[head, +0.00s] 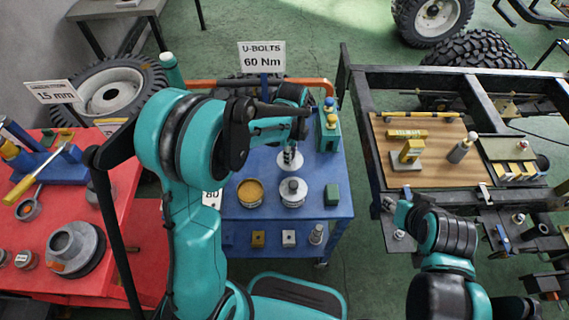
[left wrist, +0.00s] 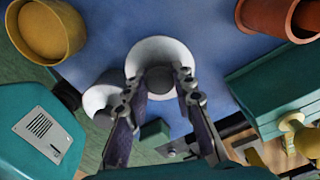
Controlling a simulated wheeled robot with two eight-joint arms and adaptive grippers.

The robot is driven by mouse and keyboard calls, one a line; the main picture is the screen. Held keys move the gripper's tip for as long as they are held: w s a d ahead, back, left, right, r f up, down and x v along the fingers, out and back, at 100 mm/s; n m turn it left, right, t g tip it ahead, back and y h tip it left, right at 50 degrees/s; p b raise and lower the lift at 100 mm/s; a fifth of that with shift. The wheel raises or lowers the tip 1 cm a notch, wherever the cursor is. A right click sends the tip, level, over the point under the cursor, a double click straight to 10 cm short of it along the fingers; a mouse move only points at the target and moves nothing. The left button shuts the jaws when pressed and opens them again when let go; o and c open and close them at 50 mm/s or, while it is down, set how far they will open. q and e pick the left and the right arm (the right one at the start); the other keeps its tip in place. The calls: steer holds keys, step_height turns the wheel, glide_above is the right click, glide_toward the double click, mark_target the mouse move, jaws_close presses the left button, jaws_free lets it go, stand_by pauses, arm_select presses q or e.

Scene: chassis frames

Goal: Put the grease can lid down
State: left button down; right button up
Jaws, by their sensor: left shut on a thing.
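My left gripper (head: 290,148) is shut on the knob of the round pale grease can lid (head: 289,162). In the left wrist view the fingers (left wrist: 159,88) close around the knob, and the lid (left wrist: 147,54) lies flat beneath them. The lid is over the blue table, behind the cans; whether it touches the top is hard to tell. The open grease can (head: 250,192) with its yellow filling stands at the front left of the table; it also shows in the left wrist view (left wrist: 50,30). My right arm shows at the right; its fingertips are not clear.
A pale can with a knob on top (head: 292,192) stands right of the grease can. A green block (head: 332,194) is at the blue table's (head: 265,160) right edge. A green box (head: 328,133) and a terracotta pot (left wrist: 275,15) stand near the lid.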

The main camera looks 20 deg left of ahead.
arm_select(q)
steer(key=shift+w+a+f, duration=0.15)
steer(key=shift+a+f, duration=0.4)
steer(key=shift+a, duration=0.3)
steer(key=shift+f+b, duration=0.2)
steer(key=shift+b, duration=0.1)
step_height(320, 180, down, 4)
steer(key=shift+r+b, duration=0.1)
steer(key=shift+b, duration=0.75)
steer(key=shift+r, duration=0.1)
steer(key=c, duration=1.7)
jaws_free()
steer(key=shift+f, duration=0.2)
steer(key=o, duration=0.4)
